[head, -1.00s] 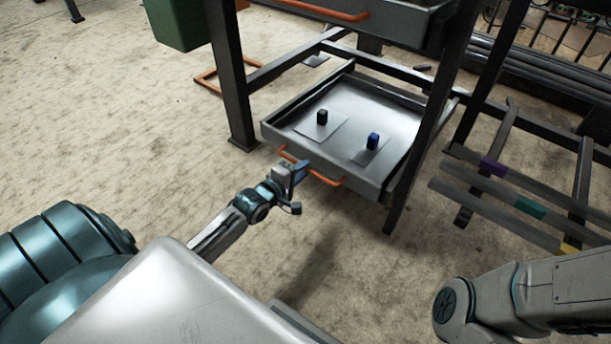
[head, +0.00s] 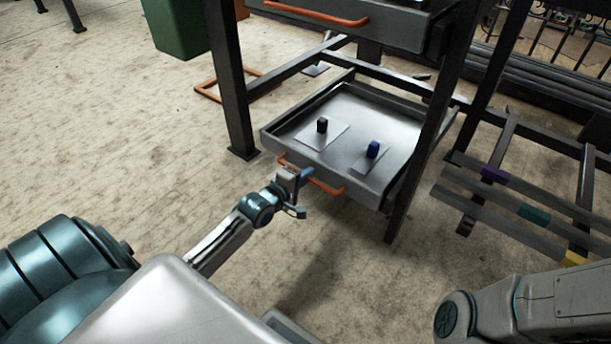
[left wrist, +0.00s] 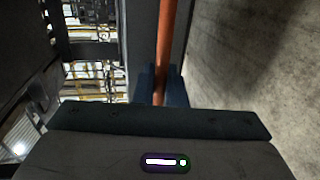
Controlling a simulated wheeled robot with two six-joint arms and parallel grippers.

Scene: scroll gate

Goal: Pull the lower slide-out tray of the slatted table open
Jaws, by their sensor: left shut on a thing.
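The lower slide-out tray (head: 395,140) is a grey metal tray low in the table frame, with an orange bar handle (head: 327,187) on its front. The tray's front reaches out past the front legs. My left gripper (head: 303,178) is at the middle of this handle. In the left wrist view the orange handle (left wrist: 168,45) runs between the two fingers (left wrist: 160,88), which are shut on it. A black block (head: 322,125) and a blue block (head: 373,149) stand on pale plates in the tray. My right gripper is not in view.
An upper tray with an orange handle (head: 316,14) is above. Dark table legs (head: 232,90) stand on both sides of the lower tray. A slatted rack with coloured marks (head: 530,210) is at right. A green bin (head: 178,28) stands behind left. The floor in front is clear.

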